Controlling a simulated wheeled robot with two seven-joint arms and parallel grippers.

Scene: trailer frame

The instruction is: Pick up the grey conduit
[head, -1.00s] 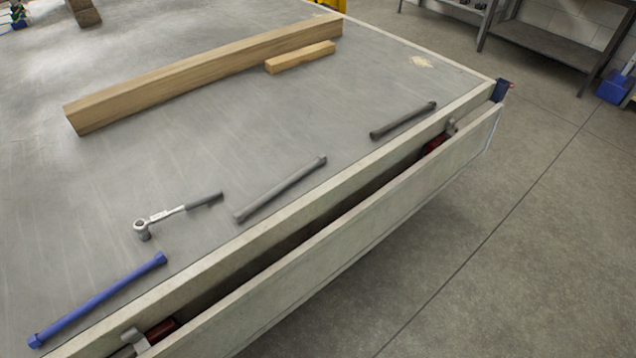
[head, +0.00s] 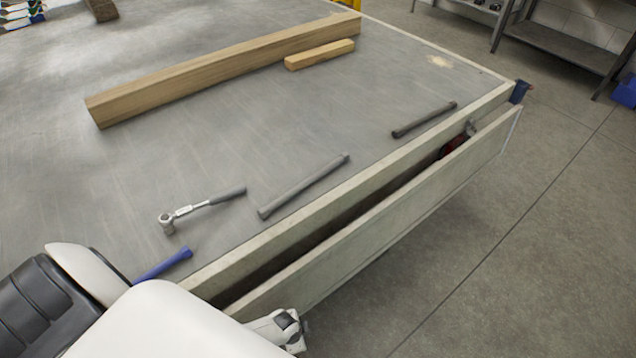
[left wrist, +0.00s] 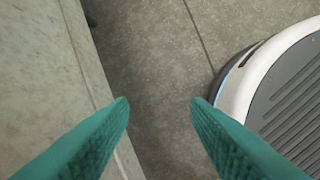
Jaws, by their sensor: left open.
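A grey conduit (head: 304,186) with slightly flared ends lies on the trailer bed near its side edge, in the middle of the head view. A shorter, darker grey rod (head: 424,120) lies further right along the same edge. My left arm comes in from the lower left and covers most of a blue conduit (head: 163,265). My left gripper (left wrist: 161,104) shows two teal fingers in the left wrist view, apart and with nothing between them. Floor and the pale trailer side lie below it; no conduit shows there. My right gripper is not in view.
A ratchet wrench (head: 200,208) lies left of the grey conduit. A long wooden beam (head: 225,70) and a short block (head: 319,55) lie further back. The trailer's side board (head: 390,215) stands out with a gap behind it. Open floor is at the right.

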